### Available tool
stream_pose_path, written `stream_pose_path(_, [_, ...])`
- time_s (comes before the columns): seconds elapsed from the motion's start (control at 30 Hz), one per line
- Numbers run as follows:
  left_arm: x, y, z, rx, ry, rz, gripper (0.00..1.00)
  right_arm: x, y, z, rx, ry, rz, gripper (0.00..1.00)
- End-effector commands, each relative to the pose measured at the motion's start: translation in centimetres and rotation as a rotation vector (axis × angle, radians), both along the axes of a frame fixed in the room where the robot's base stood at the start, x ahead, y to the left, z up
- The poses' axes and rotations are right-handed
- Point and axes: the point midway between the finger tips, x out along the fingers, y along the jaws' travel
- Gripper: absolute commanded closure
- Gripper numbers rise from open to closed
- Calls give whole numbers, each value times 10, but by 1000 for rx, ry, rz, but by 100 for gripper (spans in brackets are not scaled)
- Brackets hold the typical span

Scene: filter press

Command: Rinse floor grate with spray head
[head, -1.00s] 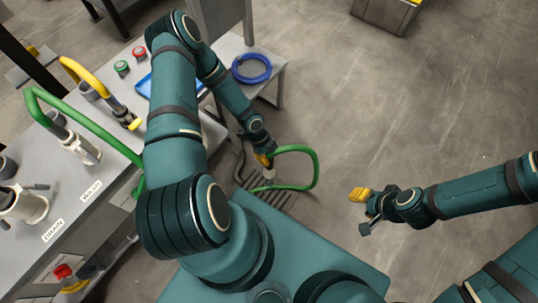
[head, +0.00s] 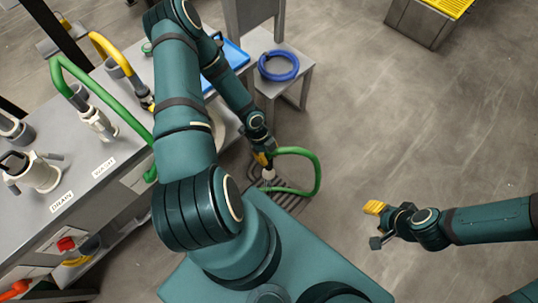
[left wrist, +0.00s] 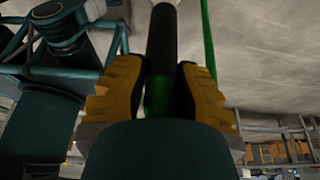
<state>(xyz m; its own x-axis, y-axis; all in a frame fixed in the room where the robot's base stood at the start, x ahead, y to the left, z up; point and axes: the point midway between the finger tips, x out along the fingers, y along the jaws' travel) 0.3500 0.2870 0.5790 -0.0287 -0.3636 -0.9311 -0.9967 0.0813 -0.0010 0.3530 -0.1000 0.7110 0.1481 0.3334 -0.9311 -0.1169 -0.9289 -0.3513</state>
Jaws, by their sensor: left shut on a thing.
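My left gripper (head: 264,160) reaches down over the floor grate in the head view. Its yellow pads are shut on the spray head (head: 268,174), whose pale end points down toward the grate. In the left wrist view the two yellow fingers close on a dark grip (left wrist: 161,45) with green below it. A green hose (head: 318,172) loops out to the right from the spray head. The floor grate (head: 291,197) is a dark slatted patch, partly hidden by my base and arm. My right gripper (head: 376,225) hangs empty over bare floor; its finger gap is unclear.
A grey bench (head: 120,175) at left carries hose fittings by WASH and DRAIN labels (head: 62,201). A grey bin (head: 420,24) stands at the far right. The right floor is clear.

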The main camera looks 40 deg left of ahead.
Motion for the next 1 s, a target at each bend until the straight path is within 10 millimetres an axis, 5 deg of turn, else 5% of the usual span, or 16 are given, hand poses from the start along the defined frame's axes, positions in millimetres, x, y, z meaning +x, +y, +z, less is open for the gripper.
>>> stream_pose_path(0.27, [0, 0, 9, 0, -1, 0, 100, 0, 0, 7, 0, 0, 0, 53])
stream_pose_path(0.8, [1, 0, 67, 0, -1, 0, 100, 0, 0, 52, 0, 0, 0, 53])
stream_pose_path(1.0, [0, 0, 71, 0, -1, 0, 100, 0, 0, 54, 0, 0, 0, 53])
